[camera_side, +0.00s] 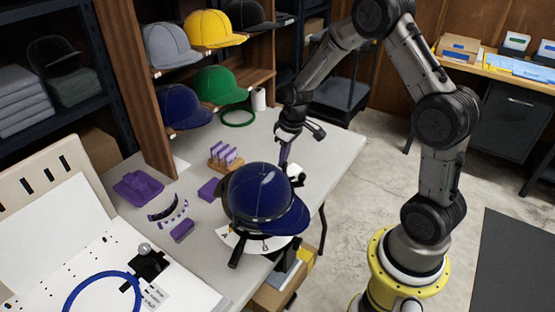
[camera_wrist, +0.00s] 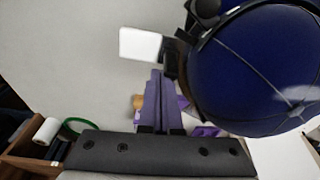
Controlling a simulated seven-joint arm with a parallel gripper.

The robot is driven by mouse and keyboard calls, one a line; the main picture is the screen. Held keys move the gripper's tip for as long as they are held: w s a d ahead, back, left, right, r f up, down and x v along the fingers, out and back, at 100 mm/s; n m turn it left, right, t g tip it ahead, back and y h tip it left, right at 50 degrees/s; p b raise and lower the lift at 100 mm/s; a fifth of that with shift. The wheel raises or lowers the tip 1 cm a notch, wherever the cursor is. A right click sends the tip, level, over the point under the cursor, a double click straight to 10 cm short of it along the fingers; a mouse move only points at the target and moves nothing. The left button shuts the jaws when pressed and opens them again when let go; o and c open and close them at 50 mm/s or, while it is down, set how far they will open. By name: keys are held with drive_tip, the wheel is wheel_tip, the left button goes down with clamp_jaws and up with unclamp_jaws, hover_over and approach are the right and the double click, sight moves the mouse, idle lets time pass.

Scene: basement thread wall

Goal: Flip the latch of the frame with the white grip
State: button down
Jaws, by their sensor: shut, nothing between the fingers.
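A dark blue cap (camera_side: 262,195) sits on a stand at the table's front edge, with a black frame band around it. The cap also fills the upper right of the wrist view (camera_wrist: 255,75). A white grip (camera_wrist: 140,44) sticks out from a dark latch piece (camera_wrist: 171,57) beside the cap; the white grip also shows behind the cap in the side view (camera_side: 297,172). My gripper (camera_side: 284,163) is shut and empty, pointing down behind the cap. Its purple fingers (camera_wrist: 156,78) end just below the latch piece; whether they touch it, I cannot tell.
Purple blocks (camera_side: 182,230) and a purple tray (camera_side: 138,187) lie on the grey table (camera_side: 325,140). A shelf of caps (camera_side: 215,28) stands behind. A white machine with a blue hoop (camera_side: 75,290) is at front left.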

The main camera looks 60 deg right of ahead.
drive_tip(key=shift+s+f, duration=0.15)
drive_tip(key=shift+s, duration=0.85)
wheel_tip(320, 180, up, 9)
drive_tip(key=shift+s, duration=0.25)
idle(0.3)
drive_tip(key=s+a+r+n+t, duration=0.1)
drive_tip(key=s+a+r+t, duration=0.15)
drive_tip(key=a+r, duration=0.35)
drive_tip(key=s+a+r+n+t, duration=0.1)
drive_tip(key=s+a+r, duration=0.25)
drive_tip(key=r, duration=0.45)
drive_tip(key=s+a+f+m, duration=0.1)
drive_tip(key=s+a+m, duration=0.1)
drive_tip(key=s, duration=1.3)
drive_tip(key=shift+a+f, duration=0.25)
drive_tip(key=shift+a, duration=0.2)
